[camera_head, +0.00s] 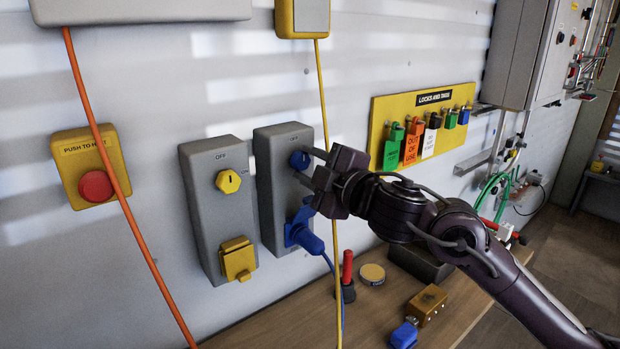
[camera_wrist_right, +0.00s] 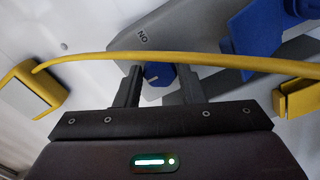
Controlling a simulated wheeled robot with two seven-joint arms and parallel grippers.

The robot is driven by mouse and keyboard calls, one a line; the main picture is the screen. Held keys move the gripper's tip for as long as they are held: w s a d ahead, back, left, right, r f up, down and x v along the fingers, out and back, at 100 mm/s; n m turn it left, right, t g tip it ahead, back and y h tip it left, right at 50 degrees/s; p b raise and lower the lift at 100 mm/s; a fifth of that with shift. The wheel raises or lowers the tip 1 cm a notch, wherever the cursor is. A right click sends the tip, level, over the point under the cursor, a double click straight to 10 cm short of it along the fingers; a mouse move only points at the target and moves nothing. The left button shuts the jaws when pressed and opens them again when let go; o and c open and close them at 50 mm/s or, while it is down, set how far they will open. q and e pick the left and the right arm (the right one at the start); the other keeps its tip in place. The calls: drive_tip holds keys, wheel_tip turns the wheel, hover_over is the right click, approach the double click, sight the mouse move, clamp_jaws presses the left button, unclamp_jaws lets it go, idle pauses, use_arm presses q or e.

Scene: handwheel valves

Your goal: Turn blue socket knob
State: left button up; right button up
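In the right wrist view the knob (camera_wrist_right: 158,75) lies between the fingertips of my right gripper (camera_wrist_right: 159,84), with a narrow gap visible on each side. In the head view my right gripper (camera_head: 308,165) is open at the knob, its fingers one above the other. How deep the fingers reach around the knob is hard to tell. A blue plug (camera_head: 304,235) sits in the socket below. My left gripper is not in view.
A yellow cable (camera_head: 326,110) hangs by my right gripper and crosses the wrist view (camera_wrist_right: 220,62). A grey box with a yellow knob (camera_head: 228,181) stands to the left. An orange cable (camera_head: 117,186) hangs further left. A wooden bench (camera_head: 375,315) with small items is below.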

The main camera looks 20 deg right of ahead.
drive_tip(key=o, duration=0.3)
drive_tip(key=shift+s, duration=0.1)
drive_tip(key=shift+v, duration=2.95)
drive_tip(key=shift+b+v, duration=2.2)
drive_tip(key=shift+v, duration=1.7)
